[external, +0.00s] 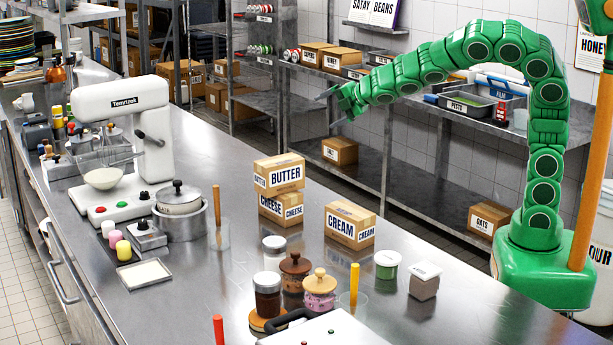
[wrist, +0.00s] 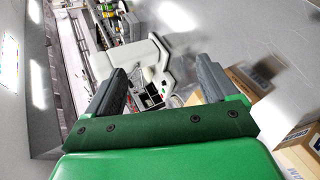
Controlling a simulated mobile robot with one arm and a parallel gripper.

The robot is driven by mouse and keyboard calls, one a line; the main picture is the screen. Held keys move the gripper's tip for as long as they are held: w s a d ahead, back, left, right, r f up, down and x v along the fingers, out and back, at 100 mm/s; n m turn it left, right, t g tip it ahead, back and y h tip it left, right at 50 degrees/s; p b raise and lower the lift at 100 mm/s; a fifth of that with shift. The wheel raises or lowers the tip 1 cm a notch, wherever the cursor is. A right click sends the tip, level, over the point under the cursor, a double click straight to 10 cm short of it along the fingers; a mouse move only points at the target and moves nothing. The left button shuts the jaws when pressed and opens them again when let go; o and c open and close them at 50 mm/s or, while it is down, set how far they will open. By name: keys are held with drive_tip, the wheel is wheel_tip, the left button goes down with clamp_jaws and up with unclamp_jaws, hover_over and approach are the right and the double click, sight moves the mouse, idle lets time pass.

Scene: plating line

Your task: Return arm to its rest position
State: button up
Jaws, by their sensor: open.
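My green segmented arm rises from its green base at the right of the external view and arches over to the left. My gripper (external: 338,104) is at its end, raised in the air beyond the steel counter's back edge as seen in the picture. In the wrist view my gripper (wrist: 160,88) shows two dark fingers set wide apart with nothing between them. It is open and empty, and touches nothing that I can see.
The steel counter (external: 237,160) bears a white mixer (external: 120,110), a butter box (external: 279,174), a cheese box (external: 281,208), a cream box (external: 350,226) and several jars. Steel shelves (external: 420,178) with boxes stand behind my arm.

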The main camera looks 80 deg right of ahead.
drive_tip(key=s+a+f+m+g+y, duration=0.1)
drive_tip(key=s+a+f+m+g, duration=0.25)
drive_tip(key=s, duration=0.55)
drive_tip(key=s+f+m+g, duration=0.3)
drive_tip(key=s+f+m, duration=0.25)
drive_tip(key=s, duration=0.45)
drive_tip(key=s+a+f+m+g+y, duration=0.1)
drive_tip(key=s+a+f+m+g, duration=0.15)
drive_tip(key=s+m, duration=0.45)
drive_tip(key=s+a+g+y, duration=0.1)
drive_tip(key=s+a+g, duration=0.1)
drive_tip(key=s, duration=0.8)
drive_tip(key=s+a+r+n+g+y, duration=0.1)
drive_tip(key=s+a+g, duration=0.1)
drive_tip(key=s, duration=0.8)
drive_tip(key=shift+s+a+r, duration=0.2)
drive_tip(key=shift+a+r, duration=0.1)
drive_tip(key=shift+a, duration=0.6)
